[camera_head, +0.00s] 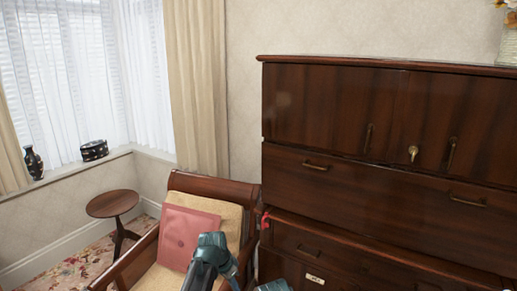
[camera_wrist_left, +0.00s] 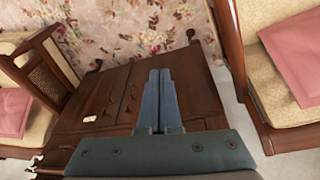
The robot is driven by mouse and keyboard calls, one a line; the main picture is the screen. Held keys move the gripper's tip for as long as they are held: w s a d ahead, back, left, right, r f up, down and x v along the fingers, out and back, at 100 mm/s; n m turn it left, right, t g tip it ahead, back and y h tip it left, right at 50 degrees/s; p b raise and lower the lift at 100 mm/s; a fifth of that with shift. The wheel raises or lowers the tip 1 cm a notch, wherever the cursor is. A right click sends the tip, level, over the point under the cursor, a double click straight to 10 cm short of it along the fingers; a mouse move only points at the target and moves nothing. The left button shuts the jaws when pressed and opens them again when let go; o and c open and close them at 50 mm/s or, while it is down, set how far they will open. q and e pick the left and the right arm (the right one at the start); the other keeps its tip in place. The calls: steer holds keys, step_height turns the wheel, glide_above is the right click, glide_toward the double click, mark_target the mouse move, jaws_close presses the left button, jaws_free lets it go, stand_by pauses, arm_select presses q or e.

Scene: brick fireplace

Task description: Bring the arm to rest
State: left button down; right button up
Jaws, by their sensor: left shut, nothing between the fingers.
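My left gripper (camera_wrist_left: 160,75) shows in the left wrist view with its two blue-grey fingers pressed together and nothing between them. Beyond the fingers lies the dark wooden cabinet (camera_wrist_left: 110,98), which looks tilted in this view. The fingers overlap its front in the picture; I cannot tell the distance. In the head view, teal and black parts of my arm rise from the bottom edge in front of the armchair, and the fingertips cannot be made out there. My right gripper is not in view.
In the head view, the cabinet (camera_head: 330,180) fills the right side. A wooden armchair (camera_head: 232,190) with a pink cushion (camera_head: 186,236) stands beside it. A small round table (camera_head: 112,203) is at the left. A black vase (camera_head: 33,163) and dark box (camera_head: 94,150) sit on the windowsill.

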arm_select(q)
steer(key=s+a+n+y, duration=0.1)
steer(key=s+a+n, duration=0.4)
steer(key=s, duration=0.3)
steer(key=s+a+n+y, duration=0.2)
steer(key=s+a+n, duration=0.25)
steer(key=s, duration=0.35)
steer(key=s+d+m+g, duration=0.1)
steer(key=s+d+m, duration=0.3)
steer(key=d, duration=0.7)
steer(key=shift+s+d+f+g+y, duration=0.15)
steer(key=shift+s+f+g+y, duration=0.15)
steer(key=shift+s+g+y, duration=0.1)
